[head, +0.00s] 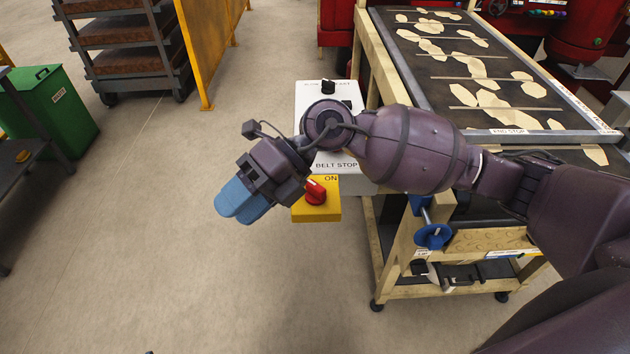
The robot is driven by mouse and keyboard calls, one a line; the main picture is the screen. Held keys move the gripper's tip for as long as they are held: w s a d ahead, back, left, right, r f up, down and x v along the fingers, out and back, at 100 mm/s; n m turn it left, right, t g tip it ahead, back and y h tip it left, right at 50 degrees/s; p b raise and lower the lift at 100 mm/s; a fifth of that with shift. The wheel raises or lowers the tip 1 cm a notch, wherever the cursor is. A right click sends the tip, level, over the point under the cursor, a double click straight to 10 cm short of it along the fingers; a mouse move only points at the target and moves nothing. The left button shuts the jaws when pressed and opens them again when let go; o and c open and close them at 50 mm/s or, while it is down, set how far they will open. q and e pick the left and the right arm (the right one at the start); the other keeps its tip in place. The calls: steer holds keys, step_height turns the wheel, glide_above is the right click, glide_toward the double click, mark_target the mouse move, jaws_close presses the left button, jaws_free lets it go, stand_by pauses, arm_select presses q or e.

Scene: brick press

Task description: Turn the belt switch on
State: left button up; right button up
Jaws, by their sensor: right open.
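The belt switch is a red rotary knob (316,192) on a yellow plate (322,212) at the bottom of a white control box. The word "ON" shows at the plate's upper right; any other marking there is hidden by my arm. My right arm comes in from the right and crosses in front of the box. My right gripper (243,203), with blue fingertips, is open and empty, to the left of the knob and apart from it in the picture. Its fingers point to the lower left, away from the knob. My left gripper is not in view.
The white control box (309,97) has a black knob (328,87) on top and a "BELT STOP" label. The conveyor (425,68) with flat pale pieces lies right. A blue handwheel (433,236) is below. A yellow barrier (205,50) stands behind left.

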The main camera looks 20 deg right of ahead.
steer(key=w+d+f+t+h, duration=0.2)
steer(key=w+d+h, duration=0.3)
steer(key=d+h, duration=0.3)
step_height(320, 180, up, 2)
steer(key=t+h, duration=0.2)
steer(key=h, duration=0.2)
glide_above(316, 186)
step_height(316, 186, down, 9)
steer(key=shift+f+p, duration=0.15)
steer(key=shift+p, duration=0.75)
steer(key=shift+f, duration=0.55)
steer(key=shift+c, duration=0.4)
jaws_close()
